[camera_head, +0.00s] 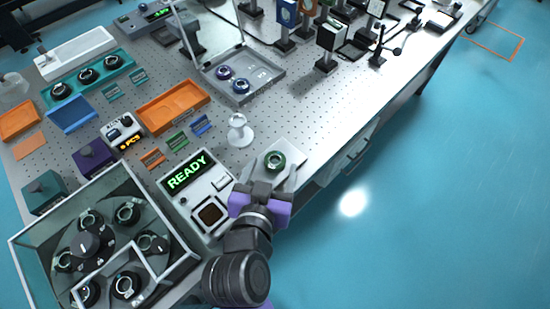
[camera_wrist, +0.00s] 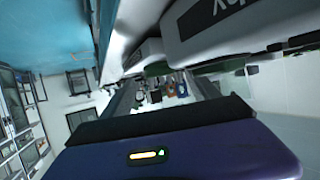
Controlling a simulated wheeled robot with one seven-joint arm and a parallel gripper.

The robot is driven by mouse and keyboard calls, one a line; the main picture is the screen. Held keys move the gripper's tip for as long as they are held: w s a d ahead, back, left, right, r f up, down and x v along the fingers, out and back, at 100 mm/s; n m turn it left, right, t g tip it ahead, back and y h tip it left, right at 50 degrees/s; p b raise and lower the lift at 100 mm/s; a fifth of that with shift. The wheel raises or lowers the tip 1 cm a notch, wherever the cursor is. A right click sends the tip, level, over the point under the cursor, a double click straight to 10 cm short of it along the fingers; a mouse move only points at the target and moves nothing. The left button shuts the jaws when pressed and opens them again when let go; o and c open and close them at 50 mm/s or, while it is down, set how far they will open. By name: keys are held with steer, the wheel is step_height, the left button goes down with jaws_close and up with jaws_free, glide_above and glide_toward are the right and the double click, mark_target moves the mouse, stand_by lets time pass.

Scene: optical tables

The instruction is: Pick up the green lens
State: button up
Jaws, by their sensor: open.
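The green lens (camera_head: 274,161) is a small dark green ring with a pale centre. It sits on or just above a light grey plate (camera_head: 288,149) near the table's right edge. My gripper (camera_head: 268,176), with purple and dark parts, is close to the near side of the lens. The jaws are open; the head view does not clearly show whether the lens lies between the fingers. In the wrist view the purple gripper body (camera_wrist: 180,150) fills the bottom, and the lens cannot be made out for certain.
A white pedestal (camera_head: 239,130) stands just left of the plate. A device reading READY (camera_head: 187,174) is beside my arm. A glass-walled case (camera_head: 150,205) with several dark round mounts is at lower left. A grey tray (camera_head: 262,87) holds two blue-ringed lenses (camera_head: 224,72). Optics stand at the back.

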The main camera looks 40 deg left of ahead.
mark_target(274, 166)
steer(key=shift+x, duration=1.15)
jaws_close()
steer(key=shift+r, duration=0.15)
step_height(274, 166, up, 20)
steer(key=p, duration=0.2)
